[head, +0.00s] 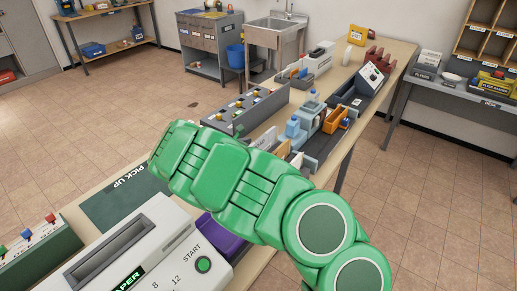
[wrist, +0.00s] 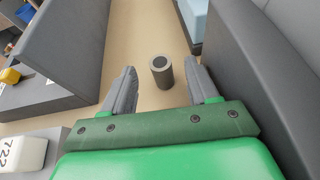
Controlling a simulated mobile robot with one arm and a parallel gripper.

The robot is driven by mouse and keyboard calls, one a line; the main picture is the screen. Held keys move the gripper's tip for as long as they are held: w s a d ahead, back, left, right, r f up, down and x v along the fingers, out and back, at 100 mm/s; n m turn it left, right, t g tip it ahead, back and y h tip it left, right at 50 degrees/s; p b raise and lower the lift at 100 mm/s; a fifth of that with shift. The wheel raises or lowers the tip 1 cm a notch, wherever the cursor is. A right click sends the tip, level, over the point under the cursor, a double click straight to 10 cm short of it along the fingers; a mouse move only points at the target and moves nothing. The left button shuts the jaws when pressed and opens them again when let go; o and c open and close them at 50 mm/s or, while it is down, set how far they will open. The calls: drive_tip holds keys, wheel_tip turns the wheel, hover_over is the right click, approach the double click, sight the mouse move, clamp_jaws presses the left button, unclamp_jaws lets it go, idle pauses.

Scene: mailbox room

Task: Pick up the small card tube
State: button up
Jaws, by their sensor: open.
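The small card tube (wrist: 162,74) is a short grey-brown cylinder with a dark round opening at its top. In the wrist view it stands upright on the tan tabletop. My gripper (wrist: 163,78) is open, with one grey finger to the left of the tube and one to the right. The tube shows between the fingertips with a gap on each side, and nothing is held. In the head view my green arm reaches over the bench, and I cannot make out the tube or the fingers there.
In the wrist view a dark grey panel (wrist: 70,45) stands on the left and a dark grey wall (wrist: 245,70) runs close on the right. A light blue box (wrist: 197,18) is just beyond the tube. In the head view a white machine (head: 150,255) sits at the front.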

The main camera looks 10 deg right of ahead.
drive_tip(key=shift+x, duration=0.75)
drive_tip(key=shift+c, duration=0.2)
clamp_jaws()
drive_tip(key=shift+r, duration=0.15)
